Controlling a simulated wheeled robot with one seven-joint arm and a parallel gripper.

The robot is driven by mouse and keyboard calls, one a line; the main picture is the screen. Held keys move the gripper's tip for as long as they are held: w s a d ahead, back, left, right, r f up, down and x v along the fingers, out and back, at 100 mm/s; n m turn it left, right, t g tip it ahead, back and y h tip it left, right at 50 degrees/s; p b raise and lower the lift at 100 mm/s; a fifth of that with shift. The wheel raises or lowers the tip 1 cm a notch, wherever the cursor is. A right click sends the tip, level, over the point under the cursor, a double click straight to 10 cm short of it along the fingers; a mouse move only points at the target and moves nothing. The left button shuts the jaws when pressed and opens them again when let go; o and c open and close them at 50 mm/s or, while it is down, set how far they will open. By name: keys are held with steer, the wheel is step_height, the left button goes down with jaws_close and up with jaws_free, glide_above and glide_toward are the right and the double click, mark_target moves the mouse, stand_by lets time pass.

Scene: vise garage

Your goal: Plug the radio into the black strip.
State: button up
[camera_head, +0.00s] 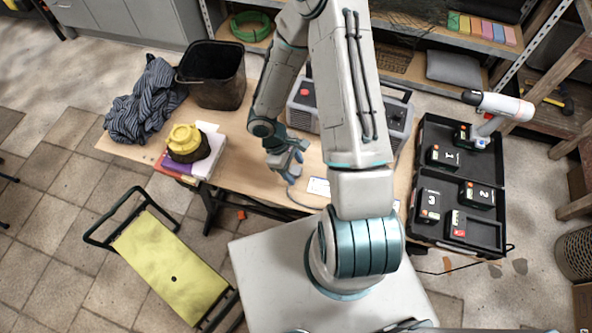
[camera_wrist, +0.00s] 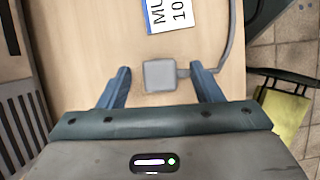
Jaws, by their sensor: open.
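The radio (camera_head: 302,117) is a grey box with a red button and a dark handle, standing at the back of the wooden bench; my arm hides its middle. Its grey slatted side seems to show at the left edge of the wrist view (camera_wrist: 18,115). A square grey plug (camera_wrist: 159,76) with a grey cable lies on the bench. My gripper (camera_head: 287,168) is over the bench in front of the radio. In the wrist view my gripper (camera_wrist: 160,88) is open, its blue fingers on either side of the plug with gaps. I cannot make out a black strip.
A printed label (camera_wrist: 168,14) lies beyond the plug. On the bench's left are a black bin (camera_head: 214,85), striped cloth (camera_head: 146,103) and books with a yellow-topped object (camera_head: 185,142). A black case (camera_head: 430,180) with numbered boxes is right. A yellow cart (camera_head: 170,262) stands in front.

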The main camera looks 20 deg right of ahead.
mark_target(301, 171)
steer(key=c, duration=1)
steer(key=shift+r+p, duration=0.35)
steer(key=shift+r, duration=0.15)
step_height(301, 171, up, 3)
steer(key=shift+r+p, duration=0.15)
steer(key=shift+p, duration=1)
steer(key=shift+s+d+r+p, duration=0.9)
steer(key=shift+s+d+r, duration=0.3)
steer(key=shift+s, duration=0.3)
steer(key=shift+s+d+r+p, duration=1)
steer(key=shift+s+d, duration=0.25)
steer(key=shift+s, duration=0.25)
steer(key=shift+s+d+r+p, duration=0.8)
steer(key=shift+s+d+r, duration=0.4)
steer(key=shift+s, duration=0.3)
